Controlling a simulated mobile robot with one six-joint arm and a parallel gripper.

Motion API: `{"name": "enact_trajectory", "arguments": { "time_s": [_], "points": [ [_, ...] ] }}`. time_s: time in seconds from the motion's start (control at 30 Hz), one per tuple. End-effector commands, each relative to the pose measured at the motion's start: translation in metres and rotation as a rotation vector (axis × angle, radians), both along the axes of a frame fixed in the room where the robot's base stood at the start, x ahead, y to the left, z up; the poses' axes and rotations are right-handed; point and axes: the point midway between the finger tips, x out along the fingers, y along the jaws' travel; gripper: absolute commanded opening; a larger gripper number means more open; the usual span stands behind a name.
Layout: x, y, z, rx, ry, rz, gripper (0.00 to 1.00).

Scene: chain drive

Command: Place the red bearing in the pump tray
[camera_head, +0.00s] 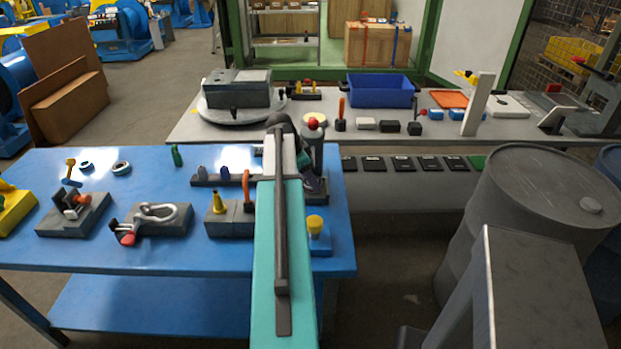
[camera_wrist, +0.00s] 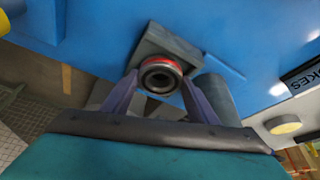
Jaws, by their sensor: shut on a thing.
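The red bearing (camera_wrist: 161,68), a dark ring with a red rim, shows in the wrist view between the tips of my gripper (camera_wrist: 160,80). My gripper is shut on it. A grey block (camera_wrist: 152,42) on the blue table shows just behind the bearing; whether they touch, I cannot tell. I cannot tell which container is the pump tray; a blue bin (camera_head: 381,97) and an orange tray (camera_head: 449,99) are on the far grey table.
The blue table (camera_head: 110,256) holds grey fixtures with a shackle (camera_head: 157,213), a yellow cone (camera_head: 217,203) and a yellow-topped blue block (camera_head: 317,236). Black plates (camera_head: 401,164) lie in a row on a lower grey surface. A dark drum (camera_head: 530,215) stands at the right.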

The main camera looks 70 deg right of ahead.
Motion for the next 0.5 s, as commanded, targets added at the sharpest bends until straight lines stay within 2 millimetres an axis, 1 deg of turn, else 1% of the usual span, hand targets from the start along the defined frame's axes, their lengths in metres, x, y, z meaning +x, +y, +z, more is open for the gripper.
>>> {"name": "enact_trajectory", "arguments": {
  "time_s": [0.03,0.07,0.1,0.17,0.2,0.5],
  "points": [
    [-0.0007,0.0021,-0.0047,0.010,0.002,0.000,0.16],
    [-0.0007,0.0022,-0.0049,0.010,0.002,0.000,0.16],
    [-0.0007,0.0026,-0.0059,0.012,0.002,-0.001,0.60],
    [-0.0005,0.0026,-0.0064,0.013,0.001,0.000,0.70],
    [-0.0002,0.0025,-0.0066,0.013,0.001,0.000,0.72],
    [0.0018,0.0017,-0.0080,0.012,-0.003,0.003,0.72]
  ]
}}
